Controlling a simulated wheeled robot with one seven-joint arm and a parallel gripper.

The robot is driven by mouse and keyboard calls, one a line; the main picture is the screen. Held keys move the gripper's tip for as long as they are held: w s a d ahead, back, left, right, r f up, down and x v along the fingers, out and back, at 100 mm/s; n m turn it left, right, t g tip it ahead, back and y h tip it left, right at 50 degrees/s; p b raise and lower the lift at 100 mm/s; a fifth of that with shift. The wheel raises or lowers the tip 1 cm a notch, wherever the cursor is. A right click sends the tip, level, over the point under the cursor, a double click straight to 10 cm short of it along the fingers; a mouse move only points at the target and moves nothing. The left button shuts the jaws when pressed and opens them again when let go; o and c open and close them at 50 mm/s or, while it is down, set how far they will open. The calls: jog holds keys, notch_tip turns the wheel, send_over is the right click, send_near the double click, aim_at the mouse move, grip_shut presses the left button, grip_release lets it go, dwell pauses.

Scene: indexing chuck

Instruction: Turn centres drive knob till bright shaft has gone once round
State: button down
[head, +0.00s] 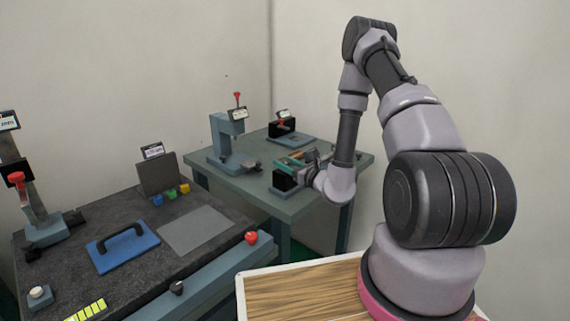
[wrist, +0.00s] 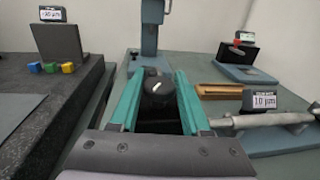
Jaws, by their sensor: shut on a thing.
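My gripper (wrist: 154,84) is shut on a black round knob (wrist: 157,93), one teal finger on each side of it. A white line on the knob's face leans up to the right. The bright shaft (wrist: 270,121) lies level to the right of the gripper in the wrist view, above a blue-grey base (wrist: 285,141). How knob and shaft join is hidden by the right finger. In the head view my gripper (head: 288,162) is at the front of the far bench, above a black block (head: 284,180); the knob cannot be made out there.
A small display (wrist: 264,101) stands behind the shaft, with a wooden strip (wrist: 222,91) beside it. A blue-grey column stand (head: 222,135) and another gauge fixture (head: 283,126) are on the same bench (head: 309,197). A dark granite table (head: 95,210) with blocks is to the left.

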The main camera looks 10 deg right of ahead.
jog(key=n+g+y, duration=0.4)
jog(key=y, duration=0.1)
jog(key=shift+d+n+g, duration=0.1)
jog(key=shift+n+g, duration=0.3)
jog(key=n+g+y, duration=0.1)
jog(key=n+g, duration=0.1)
jog(key=g, duration=0.1)
jog(key=n+g+y, duration=0.2)
jog(key=g, duration=0.1)
jog(key=shift+y, duration=0.3)
jog(key=n+g, duration=0.2)
jog(key=g, duration=0.1)
jog(key=n+g, duration=0.3)
jog(key=g, duration=0.1)
jog(key=shift+g, duration=0.3)
jog(key=shift+n+g+h, duration=0.6)
jog(key=shift+n+g, duration=1.2)
jog(key=shift+g, duration=0.8)
jog(key=shift+g, duration=0.3)
jog(key=shift+c, duration=1.9)
grip_release()
jog(key=v, duration=0.7)
jog(key=shift+w+r, duration=0.1)
jog(key=shift+w, duration=0.1)
